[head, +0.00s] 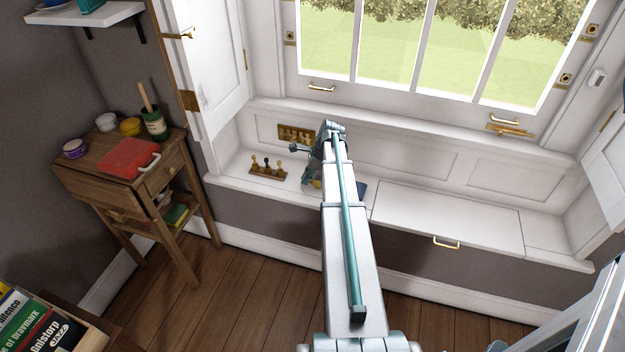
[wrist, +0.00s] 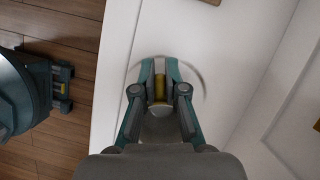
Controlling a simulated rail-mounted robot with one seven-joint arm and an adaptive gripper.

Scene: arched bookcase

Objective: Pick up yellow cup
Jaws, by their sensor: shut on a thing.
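My gripper (head: 314,179) is low over the white window seat, left of the middle, and my arm hides part of it in the head view. In the wrist view my gripper (wrist: 160,68) has its fingers close together on a yellow thing (wrist: 160,88), which looks like a yellow cup. Only a narrow strip of it shows between the fingers. In the head view a bit of yellow (head: 317,184) shows at my gripper. I cannot tell whether it touches the seat.
The seat's right part is clear.

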